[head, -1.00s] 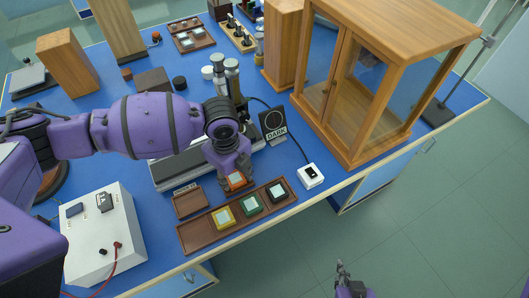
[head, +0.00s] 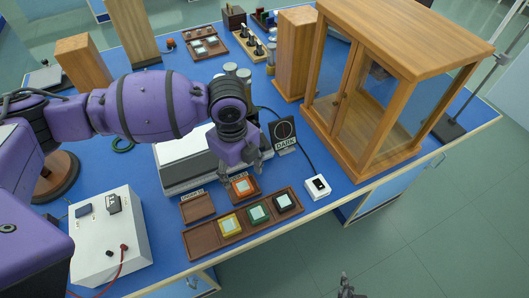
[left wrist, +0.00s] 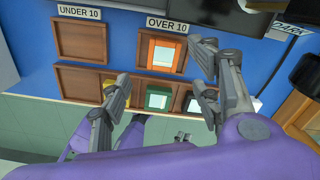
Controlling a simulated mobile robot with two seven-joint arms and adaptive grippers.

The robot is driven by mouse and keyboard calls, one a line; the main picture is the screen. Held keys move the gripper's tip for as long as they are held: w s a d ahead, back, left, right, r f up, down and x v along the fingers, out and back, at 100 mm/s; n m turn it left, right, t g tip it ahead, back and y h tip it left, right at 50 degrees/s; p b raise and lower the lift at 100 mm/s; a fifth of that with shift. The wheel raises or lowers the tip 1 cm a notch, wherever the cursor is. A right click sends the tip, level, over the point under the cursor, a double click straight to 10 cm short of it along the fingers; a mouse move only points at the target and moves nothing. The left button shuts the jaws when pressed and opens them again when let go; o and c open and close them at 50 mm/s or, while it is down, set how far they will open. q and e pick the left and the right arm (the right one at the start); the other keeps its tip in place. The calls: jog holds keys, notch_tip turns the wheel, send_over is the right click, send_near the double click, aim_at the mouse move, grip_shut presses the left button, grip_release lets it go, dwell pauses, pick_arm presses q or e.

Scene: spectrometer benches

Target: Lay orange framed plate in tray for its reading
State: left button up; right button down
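The orange framed plate (head: 242,186) lies flat in the small wooden tray labelled OVER 10 (head: 256,194). In the left wrist view the plate (left wrist: 161,55) sits inside the tray's rim, with its pale centre and orange frame in plain view. My left gripper (head: 244,172) is just above and behind the plate, apart from it. Its fingers are spread wide and empty in the left wrist view. The UNDER 10 tray (head: 197,207) beside it is empty. My right gripper (head: 347,288) is at the bottom edge, far from the trays; its fingers are too small to read.
A long wooden rack (head: 203,241) in front holds a yellow plate (head: 230,225), a green plate (head: 258,214) and a black plate (head: 284,202). A white switch box (head: 317,187), a DARK sign (head: 283,134) and a glass-fronted cabinet (head: 398,80) stand to the right.

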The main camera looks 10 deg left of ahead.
pick_arm(q)
notch_tip(320, 180, up, 5)
jog(key=shift+r, duration=0.1)
pick_arm(e)
jog(key=shift+w+r, duration=0.15)
jog(key=shift+w, duration=0.15)
dwell(0.3)
